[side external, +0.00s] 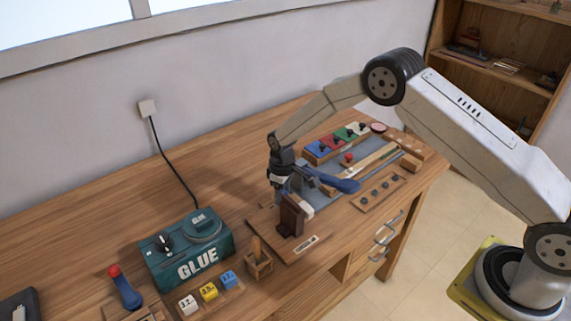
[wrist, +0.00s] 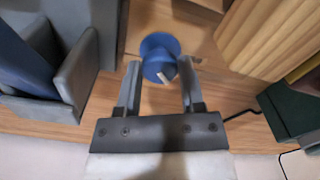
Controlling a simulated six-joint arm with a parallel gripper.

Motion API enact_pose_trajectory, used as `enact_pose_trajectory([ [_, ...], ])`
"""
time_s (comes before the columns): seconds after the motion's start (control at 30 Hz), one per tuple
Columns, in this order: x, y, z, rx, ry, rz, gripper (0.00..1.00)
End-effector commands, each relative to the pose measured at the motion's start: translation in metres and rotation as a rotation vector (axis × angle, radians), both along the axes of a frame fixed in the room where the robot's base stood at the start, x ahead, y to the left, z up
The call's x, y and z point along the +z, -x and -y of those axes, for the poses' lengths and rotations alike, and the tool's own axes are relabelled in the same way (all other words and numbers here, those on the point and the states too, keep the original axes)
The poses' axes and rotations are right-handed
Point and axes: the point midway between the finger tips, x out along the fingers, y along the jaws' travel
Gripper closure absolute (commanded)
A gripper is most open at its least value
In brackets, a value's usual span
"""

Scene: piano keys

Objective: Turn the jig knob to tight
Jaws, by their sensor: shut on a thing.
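In the wrist view a round blue knob (wrist: 157,47) with a white pointer mark sits between the two fingers of my gripper (wrist: 160,68), which is shut on it. The mark is on the side facing the gripper's palm. In the side view my gripper (side external: 281,185) reaches down at the jig, beside a dark brown block (side external: 291,216) on a wooden base. The knob is mostly hidden there by the gripper and block. A small label plate (side external: 306,244) lies on the base's front; its lettering is too small to read.
A green glue box (side external: 186,251) stands left of the jig, with a small wooden stand (side external: 258,262) between. A blue-handled tool (side external: 336,182) lies close on the right. Coloured blocks (side external: 337,140) stand behind it. The bench is bare at the back left.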

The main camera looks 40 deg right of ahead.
Motion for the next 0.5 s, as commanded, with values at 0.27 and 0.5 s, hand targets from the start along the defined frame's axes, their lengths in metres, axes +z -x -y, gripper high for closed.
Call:
enact_pose_trajectory([
  [0.27,0.0006,-0.0009,-0.0004,-0.258,0.0,0.003,1.0],
  [0.5,0.0007,-0.0011,-0.0004,-0.436,-0.001,0.004,1.0],
])
